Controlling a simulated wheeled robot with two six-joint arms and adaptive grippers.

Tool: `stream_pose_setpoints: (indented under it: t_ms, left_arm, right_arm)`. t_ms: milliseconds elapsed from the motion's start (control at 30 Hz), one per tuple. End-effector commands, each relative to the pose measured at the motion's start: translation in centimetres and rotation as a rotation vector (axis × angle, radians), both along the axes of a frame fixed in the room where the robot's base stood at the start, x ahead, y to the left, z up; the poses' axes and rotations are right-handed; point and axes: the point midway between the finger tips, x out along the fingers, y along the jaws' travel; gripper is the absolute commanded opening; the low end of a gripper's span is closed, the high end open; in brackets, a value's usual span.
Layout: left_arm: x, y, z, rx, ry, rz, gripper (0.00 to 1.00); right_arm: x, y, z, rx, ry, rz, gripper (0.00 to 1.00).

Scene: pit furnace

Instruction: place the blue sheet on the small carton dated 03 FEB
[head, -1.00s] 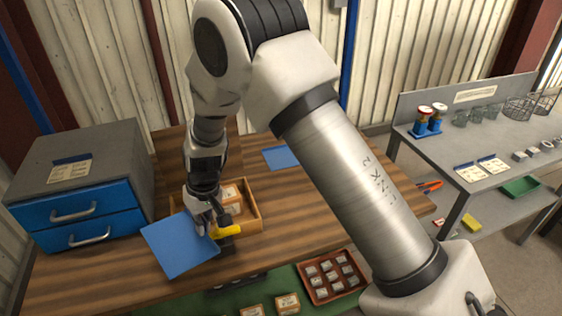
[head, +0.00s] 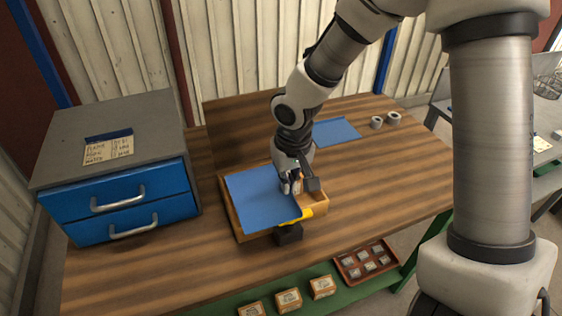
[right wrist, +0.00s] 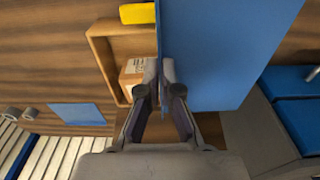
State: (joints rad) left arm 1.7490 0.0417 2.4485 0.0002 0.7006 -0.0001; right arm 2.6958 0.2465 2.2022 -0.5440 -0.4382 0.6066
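My right gripper (head: 291,186) is shut on the edge of a blue sheet (head: 258,200); the right wrist view shows the sheet (right wrist: 222,50) between the fingertips (right wrist: 163,78). The sheet hangs over an open wooden tray (head: 316,208) and hides most of its inside. A small carton (right wrist: 133,76) with dark print sits in the tray, beside the fingers in the right wrist view; its date is too small to read. Several small cartons (head: 288,299) stand on the green lower shelf, their print also unreadable. My left gripper is out of view.
A second blue sheet (head: 336,131) lies at the back of the wooden table (head: 400,160), near two grey rings (head: 393,117). A blue-drawer cabinet (head: 120,205) stands at left. A yellow item (head: 306,214) and black block (head: 288,234) are at the tray's front. The table's right side is clear.

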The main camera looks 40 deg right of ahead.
Motion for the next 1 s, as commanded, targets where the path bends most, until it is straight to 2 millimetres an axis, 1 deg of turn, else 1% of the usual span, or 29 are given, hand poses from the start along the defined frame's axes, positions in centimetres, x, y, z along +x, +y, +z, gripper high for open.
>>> stream_pose_setpoints:
  t_ms: [33, 200, 300, 400, 467, 600, 700, 900, 933, 967, 1000]
  left_arm:
    - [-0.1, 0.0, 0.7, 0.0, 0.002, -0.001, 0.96]
    - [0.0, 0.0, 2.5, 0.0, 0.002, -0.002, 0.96]
    - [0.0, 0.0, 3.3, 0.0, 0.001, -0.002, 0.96]
    - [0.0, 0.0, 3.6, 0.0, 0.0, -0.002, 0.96]
    - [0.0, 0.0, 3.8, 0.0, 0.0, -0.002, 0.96]
    - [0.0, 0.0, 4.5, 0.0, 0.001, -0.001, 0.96]
    - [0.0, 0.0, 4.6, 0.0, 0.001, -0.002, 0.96]
    - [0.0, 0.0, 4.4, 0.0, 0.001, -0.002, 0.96]
    - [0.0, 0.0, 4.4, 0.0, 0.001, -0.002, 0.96]
    - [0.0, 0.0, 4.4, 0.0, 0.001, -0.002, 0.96]
    - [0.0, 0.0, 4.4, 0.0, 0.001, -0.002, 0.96]
  right_arm:
    - [1.1, -1.2, 0.1, 0.006, 0.0, -0.006, 0.0]
    - [4.9, -5.3, -0.1, 0.003, 0.001, -0.007, 0.0]
    - [6.8, -7.3, -0.5, 0.0, 0.002, -0.006, 0.0]
    - [8.0, -8.5, -0.8, -0.001, 0.002, -0.002, 0.0]
    - [8.2, -8.9, -1.2, -0.001, 0.004, -0.002, 0.0]
    - [8.2, -8.9, -3.5, -0.001, 0.008, 0.0, 0.0]
    - [8.2, -8.9, -4.5, -0.001, 0.004, 0.001, 0.0]
    - [8.3, -8.9, -4.6, -0.001, 0.002, 0.0, 0.0]
    - [8.3, -8.9, -4.7, -0.001, 0.002, 0.0, 0.06]
    - [8.3, -8.9, -4.6, -0.001, 0.002, 0.0, 0.16]
    - [8.3, -8.9, -4.6, -0.001, 0.002, 0.0, 0.3]
